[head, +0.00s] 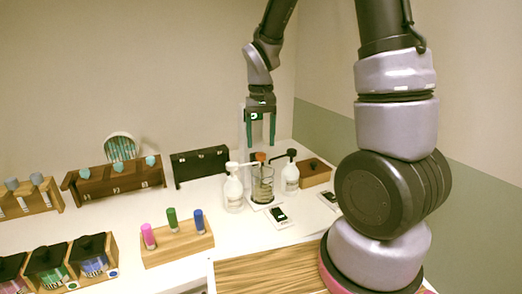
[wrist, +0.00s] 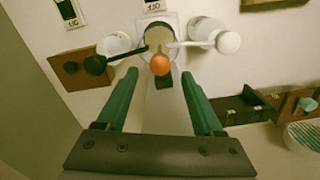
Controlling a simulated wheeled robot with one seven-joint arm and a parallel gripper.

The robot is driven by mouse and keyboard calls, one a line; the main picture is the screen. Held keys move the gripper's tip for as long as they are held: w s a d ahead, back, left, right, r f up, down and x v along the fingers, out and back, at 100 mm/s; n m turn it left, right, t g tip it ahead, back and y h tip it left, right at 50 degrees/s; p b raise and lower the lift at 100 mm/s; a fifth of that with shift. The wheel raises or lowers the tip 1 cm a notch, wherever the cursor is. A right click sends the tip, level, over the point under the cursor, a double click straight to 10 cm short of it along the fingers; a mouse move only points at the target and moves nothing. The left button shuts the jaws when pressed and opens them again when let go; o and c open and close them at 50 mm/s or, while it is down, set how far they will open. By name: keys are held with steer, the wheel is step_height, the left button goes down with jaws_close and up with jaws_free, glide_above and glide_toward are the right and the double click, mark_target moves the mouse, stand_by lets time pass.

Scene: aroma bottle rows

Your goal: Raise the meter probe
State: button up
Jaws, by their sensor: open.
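The meter probe appears as an orange knob (head: 260,156) above a clear glass beaker (head: 262,190). In the wrist view, the orange knob (wrist: 160,65) lies between and slightly beyond my fingertips, over the beaker (wrist: 158,35). The probe's lower part is hard to make out. My gripper (head: 260,143) is open and points down just above the knob. It also shows in the wrist view (wrist: 159,76), with green fingers spread on either side and nothing held.
A white-headed pump bottle (head: 233,190) and a black-headed one (head: 290,175) flank the beaker closely. A pale post (head: 243,125) rises behind. Small display units (head: 278,215) (head: 329,197) lie in front. A wooden block with colored vials (head: 177,240) stands left.

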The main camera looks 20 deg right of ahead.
mark_target(261, 153)
steer(key=shift+f, duration=1.95)
jaws_close()
